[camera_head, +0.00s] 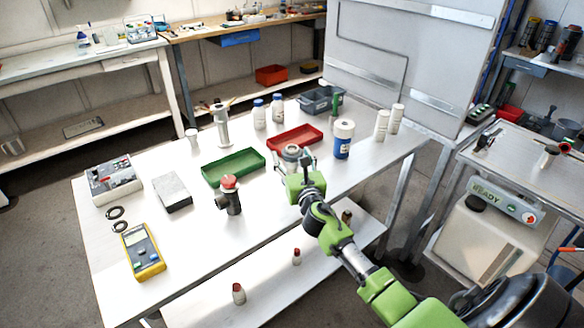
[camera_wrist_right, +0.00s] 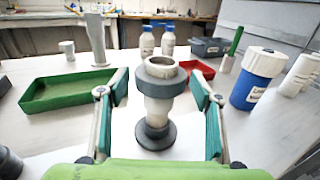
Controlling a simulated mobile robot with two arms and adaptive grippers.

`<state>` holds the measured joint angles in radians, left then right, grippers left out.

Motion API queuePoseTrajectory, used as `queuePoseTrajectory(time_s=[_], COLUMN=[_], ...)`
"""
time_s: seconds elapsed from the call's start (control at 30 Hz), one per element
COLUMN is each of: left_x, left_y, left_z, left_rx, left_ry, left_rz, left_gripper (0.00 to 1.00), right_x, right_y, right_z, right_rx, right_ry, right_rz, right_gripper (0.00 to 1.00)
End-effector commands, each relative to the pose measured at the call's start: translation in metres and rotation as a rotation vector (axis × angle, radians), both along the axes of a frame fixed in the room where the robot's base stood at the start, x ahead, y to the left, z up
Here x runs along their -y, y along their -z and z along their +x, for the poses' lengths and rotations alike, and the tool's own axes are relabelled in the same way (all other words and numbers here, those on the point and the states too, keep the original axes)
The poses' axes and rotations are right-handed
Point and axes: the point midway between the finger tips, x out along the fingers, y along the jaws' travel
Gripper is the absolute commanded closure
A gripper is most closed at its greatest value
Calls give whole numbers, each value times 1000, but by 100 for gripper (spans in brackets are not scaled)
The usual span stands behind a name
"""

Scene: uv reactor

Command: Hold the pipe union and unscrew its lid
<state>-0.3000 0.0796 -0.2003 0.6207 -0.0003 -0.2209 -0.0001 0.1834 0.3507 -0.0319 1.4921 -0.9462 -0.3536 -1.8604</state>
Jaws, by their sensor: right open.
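The pipe union (camera_wrist_right: 162,108) stands upright on the white table in the right wrist view. It has a white body, a grey ring-shaped lid (camera_wrist_right: 161,68) on top and a dark grey flange at the bottom. My right gripper (camera_wrist_right: 160,95) is open, with one green-padded finger on each side of the union and gaps showing between. In the head view the union's round top (camera_head: 291,150) shows just beyond my right gripper (camera_head: 300,168), which hides its lower part. My left gripper is not in view.
A green tray (camera_head: 233,167) and red tray (camera_head: 295,139) lie behind the union. A blue-and-white jar (camera_head: 343,139) stands to its right. A red-topped dark fitting (camera_head: 229,195) and a yellow multimeter (camera_head: 142,252) are to the left.

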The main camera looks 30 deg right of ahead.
Motion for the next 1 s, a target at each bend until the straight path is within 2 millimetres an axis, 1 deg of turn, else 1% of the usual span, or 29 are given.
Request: queuePoseTrajectory(time_s=[0.07, 0.27, 0.37, 0.4, 0.43, 0.47, 0.8, 0.93, 1.0], left_x=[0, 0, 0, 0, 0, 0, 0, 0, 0], left_y=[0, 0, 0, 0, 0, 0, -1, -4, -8], left_z=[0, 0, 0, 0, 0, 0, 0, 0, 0], left_rx=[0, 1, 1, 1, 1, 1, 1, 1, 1], left_ry=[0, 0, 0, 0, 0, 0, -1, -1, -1], left_rz=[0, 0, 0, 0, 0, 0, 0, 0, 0], left_gripper=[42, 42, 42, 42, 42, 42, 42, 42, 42], right_x=[1, 1, 1, 1, 1, 1, 1, 1, 1], right_y=[0, 0, 0, 0, 0, 0, -3, -13, -22], right_z=[3, 4, 4, 4, 3, 3, 4, 4, 4], right_rx=[0, 0, 0, 0, 0, 0, 3, 4, 4], right_ry=[0, 0, 0, 0, 0, 0, -1, -3, -2], right_rz=[0, 0, 0, 0, 0, 0, -1, -3, -4], right_gripper=[41, 41, 64, 75, 82, 88, 88, 88, 88])
